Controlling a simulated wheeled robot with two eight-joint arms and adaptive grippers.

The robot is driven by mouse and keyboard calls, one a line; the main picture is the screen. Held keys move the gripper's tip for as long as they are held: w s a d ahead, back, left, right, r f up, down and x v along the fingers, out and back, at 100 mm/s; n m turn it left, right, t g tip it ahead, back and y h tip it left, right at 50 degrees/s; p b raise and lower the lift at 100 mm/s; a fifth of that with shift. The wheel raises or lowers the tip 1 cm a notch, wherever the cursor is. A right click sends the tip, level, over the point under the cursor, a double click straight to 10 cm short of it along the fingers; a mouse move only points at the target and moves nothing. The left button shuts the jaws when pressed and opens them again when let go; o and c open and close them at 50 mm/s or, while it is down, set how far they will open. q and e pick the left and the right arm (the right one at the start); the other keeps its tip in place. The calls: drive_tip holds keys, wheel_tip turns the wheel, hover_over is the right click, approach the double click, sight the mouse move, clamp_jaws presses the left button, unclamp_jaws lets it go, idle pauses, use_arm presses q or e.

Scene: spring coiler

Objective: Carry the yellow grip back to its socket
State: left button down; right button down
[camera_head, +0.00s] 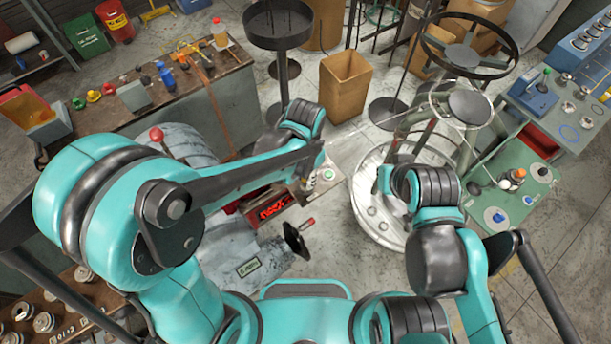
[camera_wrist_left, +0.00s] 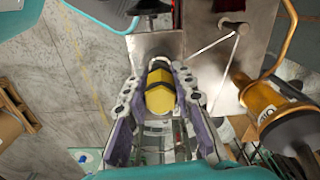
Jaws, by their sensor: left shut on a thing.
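The yellow grip (camera_wrist_left: 160,98), a yellow piece with dark bands, sits between the two fingers of my left gripper (camera_wrist_left: 158,88) in the left wrist view. The fingers are shut on it from both sides. In the head view my left gripper (camera_head: 313,180) is small and partly hidden behind my own arm, above the machine area near the middle. I cannot make out the grip clearly there. I cannot identify its socket for sure in either view.
In the left wrist view a metal plate (camera_wrist_left: 205,50) lies beyond the fingers, and an orange cylinder (camera_wrist_left: 262,100) stands close on the right. A cardboard box (camera_head: 344,90) stands behind.

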use_arm(q)
drive_tip(key=shift+r, duration=0.1)
drive_tip(key=shift+s, duration=0.1)
drive_tip(key=c, duration=1.7)
unclamp_jaws()
drive_tip(key=shift+f, duration=0.25)
drive_tip(key=o, duration=0.4)
drive_tip(key=shift+r, duration=0.1)
drive_tip(key=shift+r, duration=0.1)
